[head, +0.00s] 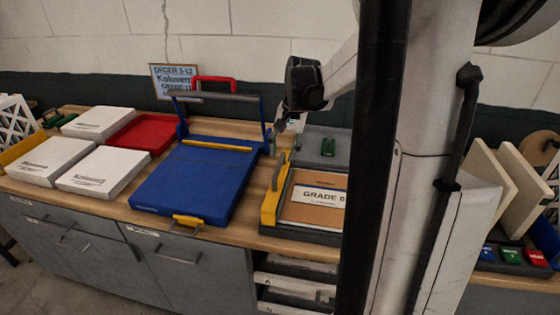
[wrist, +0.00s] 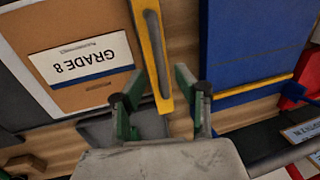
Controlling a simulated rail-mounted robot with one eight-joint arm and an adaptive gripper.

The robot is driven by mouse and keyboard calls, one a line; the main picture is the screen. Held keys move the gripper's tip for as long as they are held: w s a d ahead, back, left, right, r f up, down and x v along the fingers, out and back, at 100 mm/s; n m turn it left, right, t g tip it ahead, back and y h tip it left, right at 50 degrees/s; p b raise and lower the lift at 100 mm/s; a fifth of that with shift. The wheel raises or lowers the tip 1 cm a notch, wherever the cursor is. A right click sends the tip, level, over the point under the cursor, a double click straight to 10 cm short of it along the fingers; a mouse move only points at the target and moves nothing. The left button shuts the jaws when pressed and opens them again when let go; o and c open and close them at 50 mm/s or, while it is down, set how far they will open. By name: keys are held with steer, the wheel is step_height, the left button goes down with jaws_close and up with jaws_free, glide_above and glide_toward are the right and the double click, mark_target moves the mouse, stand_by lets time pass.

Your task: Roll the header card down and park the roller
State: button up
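A brown panel (head: 300,212) lies in a grey tray, with a white "GRADE 8" card (head: 320,195) on it; the card also shows upside down in the wrist view (wrist: 80,60). I cannot tell whether the card is fixed down. A dark bar (head: 212,97) spans the blue press (head: 190,180) between blue side arms; I cannot tell whether it is the roller. My gripper (head: 280,125) is raised near the press's back right corner. In the wrist view my gripper (wrist: 158,78) is open and empty, its green-padded fingers apart above the yellow slotted bar (wrist: 152,50).
White boxes (head: 100,170) and a red tray (head: 142,131) stand left of the press. A red handle (head: 214,82) and order sign (head: 174,82) stand behind it. My column hides part of the right side.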

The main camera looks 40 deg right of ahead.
mark_target(280, 164)
steer(key=shift+w+a+f, duration=0.1)
steer(key=shift+w+f, duration=0.05)
steer(key=shift+f, duration=0.8)
steer(key=shift+w+a+f, duration=0.1)
steer(key=shift+w+f, duration=0.05)
steer(key=shift+f, duration=0.75)
jaws_close()
